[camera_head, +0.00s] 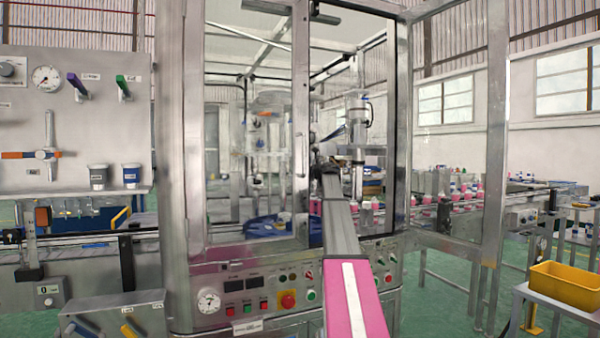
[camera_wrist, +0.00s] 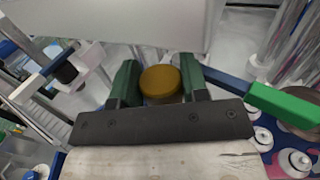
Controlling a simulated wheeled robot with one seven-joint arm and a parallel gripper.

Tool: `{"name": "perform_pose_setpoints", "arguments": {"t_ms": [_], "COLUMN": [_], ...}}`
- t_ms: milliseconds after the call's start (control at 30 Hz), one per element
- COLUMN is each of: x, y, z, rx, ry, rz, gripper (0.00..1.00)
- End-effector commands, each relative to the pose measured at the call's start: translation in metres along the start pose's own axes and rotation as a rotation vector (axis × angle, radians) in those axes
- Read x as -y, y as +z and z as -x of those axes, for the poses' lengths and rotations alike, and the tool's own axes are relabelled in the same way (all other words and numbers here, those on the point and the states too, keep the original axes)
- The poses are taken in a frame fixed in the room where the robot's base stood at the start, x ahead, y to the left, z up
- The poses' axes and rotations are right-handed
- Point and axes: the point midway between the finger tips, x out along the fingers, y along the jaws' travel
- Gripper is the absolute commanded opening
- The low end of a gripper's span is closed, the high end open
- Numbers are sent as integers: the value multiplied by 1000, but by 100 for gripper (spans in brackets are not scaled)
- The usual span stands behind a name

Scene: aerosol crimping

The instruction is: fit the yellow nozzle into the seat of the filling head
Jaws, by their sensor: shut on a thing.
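In the wrist view, the yellow nozzle (camera_wrist: 160,82) shows as a round, brownish-yellow top between the green pads of my gripper (camera_wrist: 159,84). My gripper is shut on it. A pale grey block (camera_wrist: 110,20) fills the top of that view, beyond the nozzle; I cannot tell whether it belongs to the filling head. In the head view, my arm reaches through the open front of the machine, and the fingers and nozzle are too small or hidden to make out. A metal cylinder unit (camera_head: 358,112), perhaps the filling head, hangs just right of my wrist. The seat cannot be made out.
A blue tray (camera_wrist: 268,135) with white-ringed parts lies below right of my gripper. A blue and green bar (camera_wrist: 250,92) is close on the right. Door posts (camera_head: 301,110) flank my arm. Pink bottles (camera_head: 462,199) line the conveyor. A yellow bin (camera_head: 567,284) stands right.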

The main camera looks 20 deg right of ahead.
Motion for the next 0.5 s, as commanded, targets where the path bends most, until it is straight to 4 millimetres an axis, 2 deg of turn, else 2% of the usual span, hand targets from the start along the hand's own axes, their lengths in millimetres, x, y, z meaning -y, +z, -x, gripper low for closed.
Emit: {"name": "perform_pose_setpoints", "arguments": {"t_ms": [500], "x": [0], "y": [-5], "z": [0], "rx": [1], "ry": [0], "rz": [0], "gripper": [14]}}
